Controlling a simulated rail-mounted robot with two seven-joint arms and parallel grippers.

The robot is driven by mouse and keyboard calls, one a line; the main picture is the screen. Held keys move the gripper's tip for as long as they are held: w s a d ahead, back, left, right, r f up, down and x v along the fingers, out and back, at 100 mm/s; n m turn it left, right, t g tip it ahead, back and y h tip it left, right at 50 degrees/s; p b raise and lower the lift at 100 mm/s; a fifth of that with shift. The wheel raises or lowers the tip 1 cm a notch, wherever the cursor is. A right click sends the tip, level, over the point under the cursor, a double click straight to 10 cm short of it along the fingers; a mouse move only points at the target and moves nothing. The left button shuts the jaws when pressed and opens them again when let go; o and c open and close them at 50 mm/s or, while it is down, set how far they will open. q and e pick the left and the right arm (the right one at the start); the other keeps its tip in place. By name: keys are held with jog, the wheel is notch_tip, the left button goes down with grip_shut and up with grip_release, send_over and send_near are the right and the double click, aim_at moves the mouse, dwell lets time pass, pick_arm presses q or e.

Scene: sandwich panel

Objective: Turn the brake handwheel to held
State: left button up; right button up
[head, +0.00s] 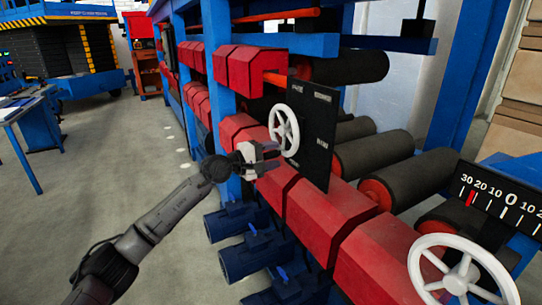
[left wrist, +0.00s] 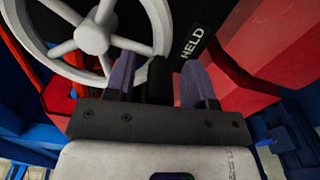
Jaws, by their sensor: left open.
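The white spoked handwheel (head: 285,129) stands upright in front of a black plate (head: 318,118) on the machine's side. In the left wrist view the handwheel (left wrist: 93,38) fills the upper left, with its lower right rim close to my fingers. A white label reading HELD (left wrist: 192,42) lies on the black plate right of the rim. My left gripper (head: 269,157) is open, just below and left of the wheel. Its two purplish fingers (left wrist: 158,78) point toward the rim. I cannot tell whether they touch it. My right gripper is not in view.
Red guard blocks (head: 245,72) and blue uprights line the machine. Dark rollers (head: 375,152) lie behind the plate. A second white handwheel (head: 463,281) stands at the lower right under a number scale (head: 505,203). Blue motors (head: 245,252) sit below. Open floor lies left.

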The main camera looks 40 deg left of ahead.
pick_arm(q)
jog(key=shift+s, duration=0.1)
jog(key=shift+s+a, duration=0.15)
jog(key=shift+s, duration=0.05)
jog(key=p+v, duration=0.1)
jog(key=v, duration=1.2)
jog(key=shift+s, duration=0.1)
